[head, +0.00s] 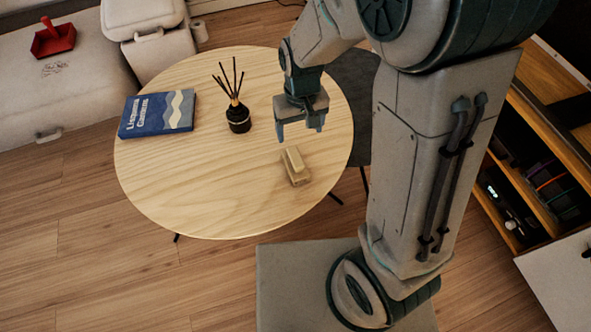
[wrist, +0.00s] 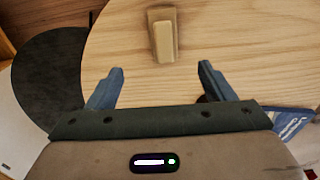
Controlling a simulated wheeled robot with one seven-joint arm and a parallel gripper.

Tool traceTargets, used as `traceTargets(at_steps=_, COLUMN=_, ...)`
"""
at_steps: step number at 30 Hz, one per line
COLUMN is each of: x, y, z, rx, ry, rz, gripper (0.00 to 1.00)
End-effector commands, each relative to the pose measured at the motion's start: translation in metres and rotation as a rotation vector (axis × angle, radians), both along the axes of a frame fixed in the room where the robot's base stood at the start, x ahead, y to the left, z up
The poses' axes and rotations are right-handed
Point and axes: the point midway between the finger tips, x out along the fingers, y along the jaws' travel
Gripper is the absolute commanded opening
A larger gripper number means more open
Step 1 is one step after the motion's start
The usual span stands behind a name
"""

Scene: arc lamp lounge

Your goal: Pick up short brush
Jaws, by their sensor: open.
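The short brush (head: 295,166) is a small pale tan block with a raised top, lying on the round wooden table (head: 190,195) near its right front edge. My gripper (head: 301,130) is above the table, a little behind the brush in the head view, apart from it. In the wrist view the brush (wrist: 163,35) lies beyond the fingertips, roughly in line with the gap between them. My gripper (wrist: 161,70) is open and empty there, with both blue-grey fingers spread.
A black reed diffuser (head: 238,117) stands on the table left of my gripper. A blue book (head: 157,114) lies at the table's left. A red dustpan-like item (head: 53,38) rests on a pale surface at the far left. The table's front is clear.

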Motion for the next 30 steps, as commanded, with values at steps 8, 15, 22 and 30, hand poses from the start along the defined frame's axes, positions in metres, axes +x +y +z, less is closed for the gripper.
traceTargets(at_steps=8, x=0.004, y=0.009, z=-0.043, rx=-0.012, ry=0.014, rz=0.018, gripper=0.75)
traceTargets(at_steps=15, x=0.004, y=0.008, z=-0.091, rx=-0.012, ry=0.014, rz=0.018, gripper=0.75)
traceTargets(at_steps=22, x=0.004, y=0.008, z=-0.114, rx=-0.012, ry=0.012, rz=0.019, gripper=0.75)
traceTargets(at_steps=30, x=0.006, y=0.009, z=-0.135, rx=-0.012, ry=0.012, rz=0.018, gripper=0.75)
